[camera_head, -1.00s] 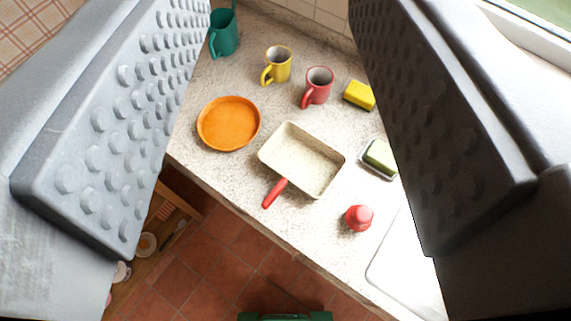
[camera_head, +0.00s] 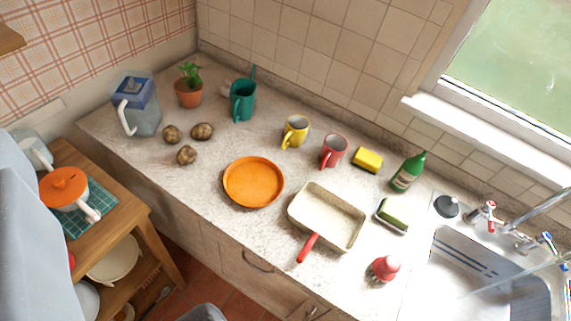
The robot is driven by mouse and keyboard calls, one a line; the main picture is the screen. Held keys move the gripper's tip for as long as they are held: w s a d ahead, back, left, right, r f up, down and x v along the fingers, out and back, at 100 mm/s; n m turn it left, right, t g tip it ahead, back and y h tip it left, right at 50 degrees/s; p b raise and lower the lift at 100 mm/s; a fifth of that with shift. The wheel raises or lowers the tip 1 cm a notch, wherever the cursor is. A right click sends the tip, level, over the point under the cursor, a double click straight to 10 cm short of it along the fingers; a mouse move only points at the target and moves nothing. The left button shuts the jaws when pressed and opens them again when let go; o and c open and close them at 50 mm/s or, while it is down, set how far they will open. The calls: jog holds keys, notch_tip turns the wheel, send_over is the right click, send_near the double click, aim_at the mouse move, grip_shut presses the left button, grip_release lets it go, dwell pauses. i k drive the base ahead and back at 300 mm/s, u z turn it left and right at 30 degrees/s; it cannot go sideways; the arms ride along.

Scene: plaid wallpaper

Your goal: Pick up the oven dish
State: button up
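A cream rectangular dish (camera_head: 326,218) with a red handle lies on the speckled counter, its handle toward the front edge. A round, shallow orange dish (camera_head: 253,182) lies to its left. Both look empty, and I cannot tell which one is the oven dish. A large smooth grey part of mine, perhaps one finger of my gripper, fills the lower left edge of the view. No second finger shows, and nothing of mine touches either dish. Whether my gripper is open or shut does not show.
A yellow mug (camera_head: 294,132), red mug (camera_head: 333,152) and yellow sponge (camera_head: 367,159) stand behind the dishes. A green sponge in a holder (camera_head: 392,216) and red shaker (camera_head: 384,268) are right, before the sink (camera_head: 480,262). Potatoes (camera_head: 187,155) lie left. A wooden cart (camera_head: 121,225) stands front left.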

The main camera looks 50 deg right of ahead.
aim_at(330, 219)
jog(key=k, duration=0.9)
jog(key=z, duration=0.5)
jog(key=i, duration=1)
